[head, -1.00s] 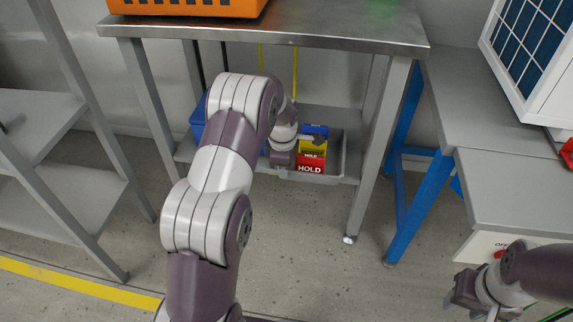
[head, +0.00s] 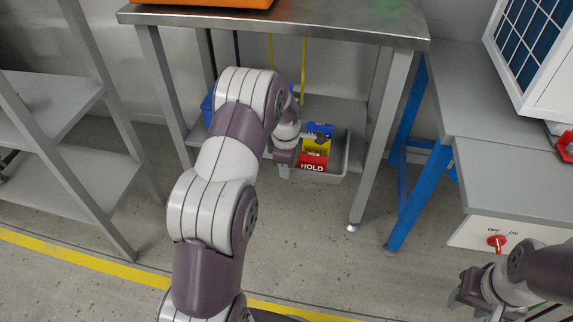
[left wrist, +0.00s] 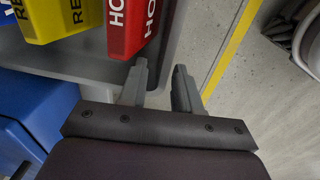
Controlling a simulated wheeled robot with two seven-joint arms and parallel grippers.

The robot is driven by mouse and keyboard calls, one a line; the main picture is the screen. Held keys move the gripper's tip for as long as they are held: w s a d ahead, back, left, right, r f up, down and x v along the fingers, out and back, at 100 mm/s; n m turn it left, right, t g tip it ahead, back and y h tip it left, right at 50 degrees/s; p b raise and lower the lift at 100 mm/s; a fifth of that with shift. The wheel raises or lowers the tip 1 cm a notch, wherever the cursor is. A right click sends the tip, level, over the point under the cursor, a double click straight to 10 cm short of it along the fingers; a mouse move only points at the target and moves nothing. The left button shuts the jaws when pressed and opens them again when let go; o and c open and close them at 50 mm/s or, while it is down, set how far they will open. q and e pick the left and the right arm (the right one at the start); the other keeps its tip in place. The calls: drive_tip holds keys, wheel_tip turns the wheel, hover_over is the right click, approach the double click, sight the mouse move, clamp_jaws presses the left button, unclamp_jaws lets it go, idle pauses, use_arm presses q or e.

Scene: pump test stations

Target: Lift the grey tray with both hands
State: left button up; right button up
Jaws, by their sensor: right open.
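The grey tray (head: 345,160) sits on the lower shelf of the steel table. It holds a red HOLD box (head: 313,162), a yellow box (head: 316,148) and a blue box (head: 319,130). My left gripper (head: 284,172) is at the tray's near left side, partly hidden by my own arm. In the left wrist view its fingers (left wrist: 162,88) are apart, by the tray wall (left wrist: 166,42); whether they touch it I cannot tell. My right gripper (head: 468,292) is open and empty at the lower right, far from the tray.
A blue bin (head: 207,110) stands left of the tray, close to my left gripper in the left wrist view (left wrist: 38,105). Table legs (head: 375,150) flank the shelf. A bench with a red switch (head: 497,241) is at right, a grey rack (head: 70,165) at left.

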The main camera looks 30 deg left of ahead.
use_arm(q)
wheel_tip(320, 180, up, 13)
drive_tip(key=s+p, duration=0.1)
drive_tip(key=p, duration=0.5)
drive_tip(key=shift+d+f+p, duration=0.15)
drive_tip(key=shift+p, duration=0.2)
